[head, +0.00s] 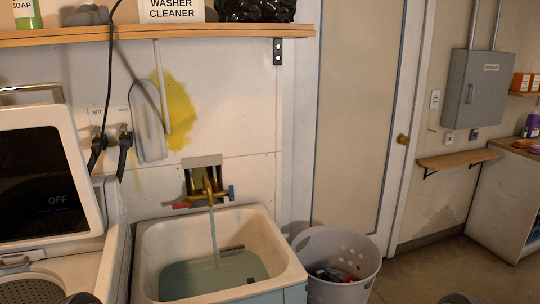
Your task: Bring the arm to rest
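The utility sink (281,257) stands below the wall, partly filled with bluish water (212,276). A stream of water runs from the brass faucet (208,187) down into it. The faucet has a red handle (181,206) on its left and a blue handle (231,192) on its right. Neither of my grippers can be made out in the head view.
A washing machine (55,180) with its lid up stands left of the sink. A laundry basket (335,290) holding clothes stands to the right. A wooden shelf (150,32) hangs above. A closed door (360,120) and open floor (430,272) lie farther right.

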